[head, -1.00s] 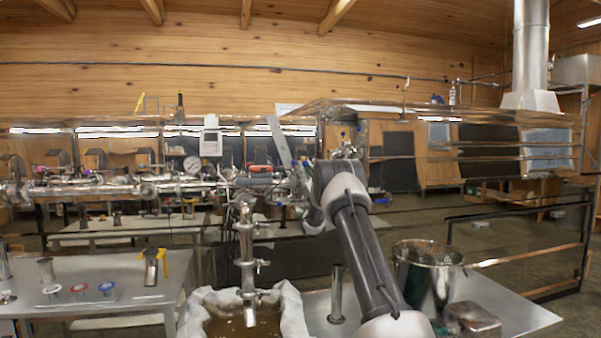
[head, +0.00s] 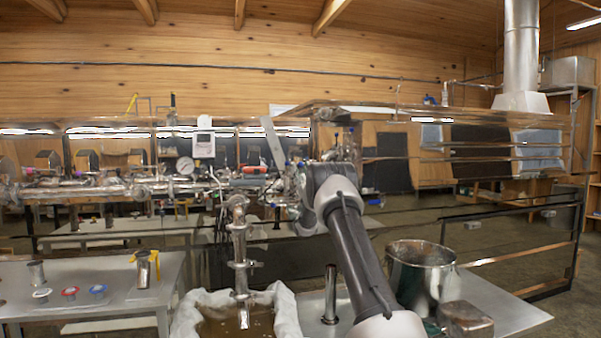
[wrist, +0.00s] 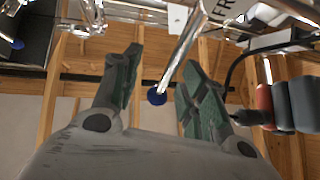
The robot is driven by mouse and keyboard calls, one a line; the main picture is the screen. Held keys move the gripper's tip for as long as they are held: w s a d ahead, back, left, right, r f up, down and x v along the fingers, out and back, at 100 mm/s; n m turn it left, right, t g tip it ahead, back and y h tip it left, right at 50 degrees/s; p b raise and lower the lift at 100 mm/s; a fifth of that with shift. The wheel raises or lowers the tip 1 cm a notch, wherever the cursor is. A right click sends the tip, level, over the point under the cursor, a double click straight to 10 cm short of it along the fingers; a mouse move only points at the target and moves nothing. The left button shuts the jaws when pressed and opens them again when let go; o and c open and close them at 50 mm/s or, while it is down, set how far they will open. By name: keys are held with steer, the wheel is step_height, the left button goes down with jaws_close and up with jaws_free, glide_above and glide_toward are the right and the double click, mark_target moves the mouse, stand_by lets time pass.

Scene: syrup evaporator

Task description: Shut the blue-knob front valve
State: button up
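The blue knob (wrist: 157,96) sits at the end of a bright metal stem (wrist: 185,50) in the wrist view, under a white tag reading "FR". My gripper (wrist: 158,70) is open, its two green-padded fingers apart on either side of the knob, with no clear contact. How far the knob lies from the fingers in depth cannot be told. In the head view my arm reaches to the pipework (head: 110,188), and its grey links largely hide the gripper and the front valve.
A red-and-black handle (wrist: 290,105) is close to the right finger in the wrist view. Another blue knob (wrist: 18,44) shows at upper left. In the head view a steel pot (head: 420,272) stands right of my arm, and a cloth-lined basin (head: 285,318) stands below the outlet pipe (head: 240,250).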

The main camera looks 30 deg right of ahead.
steer(key=v, duration=1.2)
stand_by(0.3)
